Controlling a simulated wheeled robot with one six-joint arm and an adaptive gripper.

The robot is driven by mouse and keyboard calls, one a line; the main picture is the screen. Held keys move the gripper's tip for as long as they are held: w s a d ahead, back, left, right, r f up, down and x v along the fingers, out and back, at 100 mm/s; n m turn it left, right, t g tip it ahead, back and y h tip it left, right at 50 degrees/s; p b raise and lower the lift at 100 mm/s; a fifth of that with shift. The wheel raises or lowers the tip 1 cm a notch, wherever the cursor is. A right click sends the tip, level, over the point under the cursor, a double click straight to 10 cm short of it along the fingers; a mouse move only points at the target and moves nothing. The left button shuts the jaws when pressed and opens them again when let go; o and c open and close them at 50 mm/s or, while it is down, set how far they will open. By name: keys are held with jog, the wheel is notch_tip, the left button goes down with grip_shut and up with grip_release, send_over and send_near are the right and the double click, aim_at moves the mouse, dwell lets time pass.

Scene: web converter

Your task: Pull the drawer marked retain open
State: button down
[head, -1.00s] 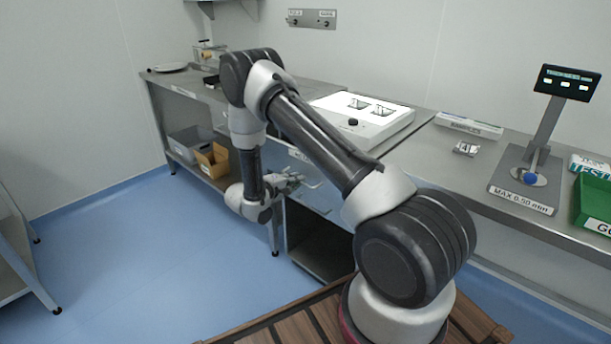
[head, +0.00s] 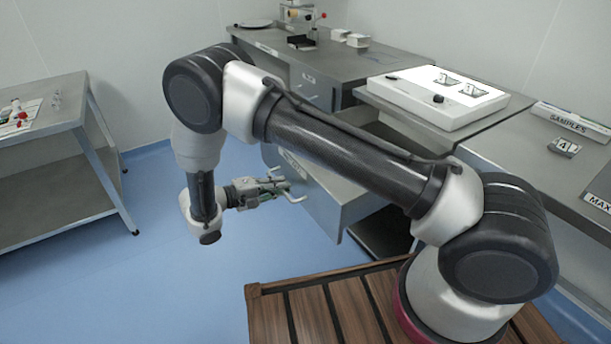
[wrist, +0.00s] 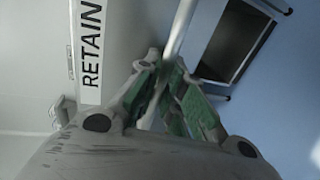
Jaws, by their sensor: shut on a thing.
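The drawer marked RETAIN (head: 335,205) stands well out from under the bench in the head view, with its grey front facing my gripper. Its label (wrist: 90,45) reads RETAIN in the wrist view. My gripper (head: 277,187) is at the drawer front, shut on the bar handle (head: 296,195). In the wrist view the green-padded fingers (wrist: 165,98) close around the handle bar (wrist: 180,30). My arm covers part of the drawer's top and inside in the head view.
A white light box (head: 425,98) sits on the bench above the drawer. Another closed drawer (head: 312,88) is farther back. A steel side table (head: 70,150) stands at left, with clear blue floor between it and the drawer.

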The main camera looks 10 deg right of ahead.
jog(key=f+v, duration=0.1)
jog(key=v, duration=0.6)
jog(key=shift+a+f, duration=0.25)
jog(key=shift+a, duration=0.1)
jog(key=shift+s, duration=0.1)
jog(key=c, duration=1.5)
grip_release()
jog(key=v, duration=1.2)
